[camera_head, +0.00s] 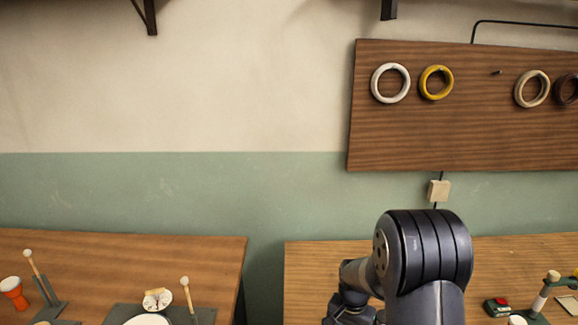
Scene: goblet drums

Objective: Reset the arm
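My arm shows at the lower right of the head view. A large dark, ribbed joint (425,250) stands up in front of the right table, with a grey link below it. A smaller dark part of my arm (350,300) reaches down to the left behind that joint and is cut off by the bottom edge. My gripper's fingers do not show, so I cannot see what they hold.
Left table (130,262) bears an orange goblet-shaped object (14,290) and wooden posts on dark stands. Right table (310,275) bears a red-and-green item (497,306) and another post (545,292). A gap separates them. A wall board (450,135) holds several rings.

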